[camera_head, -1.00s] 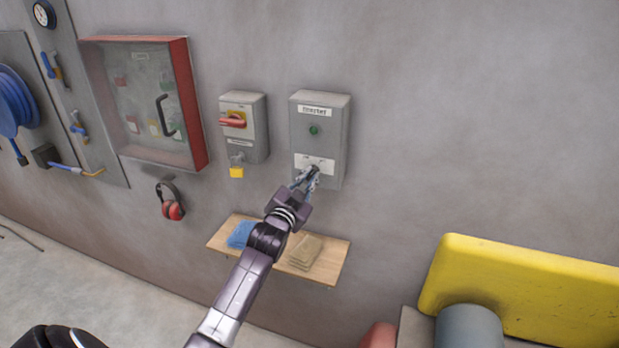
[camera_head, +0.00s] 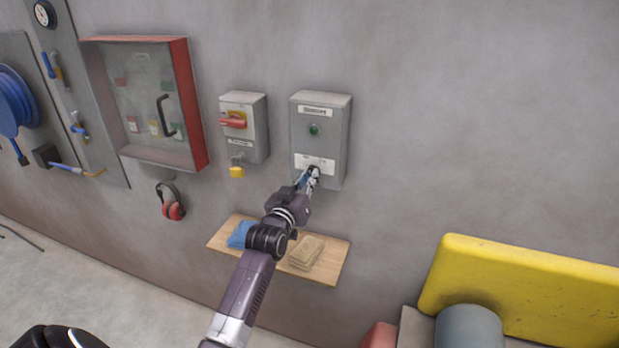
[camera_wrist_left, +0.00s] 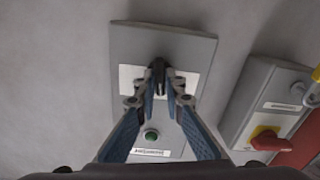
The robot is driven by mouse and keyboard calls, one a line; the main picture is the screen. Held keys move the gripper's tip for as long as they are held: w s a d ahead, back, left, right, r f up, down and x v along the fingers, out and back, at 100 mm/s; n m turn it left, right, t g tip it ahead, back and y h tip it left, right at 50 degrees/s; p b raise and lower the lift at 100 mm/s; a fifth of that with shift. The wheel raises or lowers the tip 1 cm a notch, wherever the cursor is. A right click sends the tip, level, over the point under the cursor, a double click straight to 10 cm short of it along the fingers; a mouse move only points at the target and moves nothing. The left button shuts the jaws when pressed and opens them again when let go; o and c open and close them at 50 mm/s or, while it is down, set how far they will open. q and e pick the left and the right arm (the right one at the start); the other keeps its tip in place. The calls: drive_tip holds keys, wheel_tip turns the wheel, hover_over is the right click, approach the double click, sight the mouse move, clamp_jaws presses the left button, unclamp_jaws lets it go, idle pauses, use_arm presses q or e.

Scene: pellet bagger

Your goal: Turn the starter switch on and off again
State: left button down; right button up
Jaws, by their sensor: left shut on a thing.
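The grey starter box (camera_head: 334,140) hangs on the wall in the head view, with a white label at its top and a green lamp (camera_head: 314,129) below it. The black starter switch knob (camera_wrist_left: 159,70) sits on a white plate (camera_wrist_left: 128,80) low on the box and shows in the left wrist view. My left gripper (camera_head: 313,174) is at the knob, with its fingers (camera_wrist_left: 160,88) shut on it from both sides. In the head view the gripper hides most of the knob. My right gripper is out of view.
Left of the starter box is a grey box with a red rotary switch (camera_head: 234,122) and a yellow padlock (camera_head: 237,172). A wooden shelf (camera_head: 326,273) with blue and tan cloths is below. A yellow panel (camera_head: 520,285) stands at lower right.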

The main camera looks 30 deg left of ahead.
use_arm(q)
drive_tip(key=n, duration=0.3)
drive_tip(key=shift+n, duration=0.3)
drive_tip(key=shift+f, duration=0.1)
idle(0.4)
drive_tip(key=c, duration=2)
unclamp_jaws()
drive_tip(key=shift+n, duration=0.3)
drive_tip(key=v, duration=1.2)
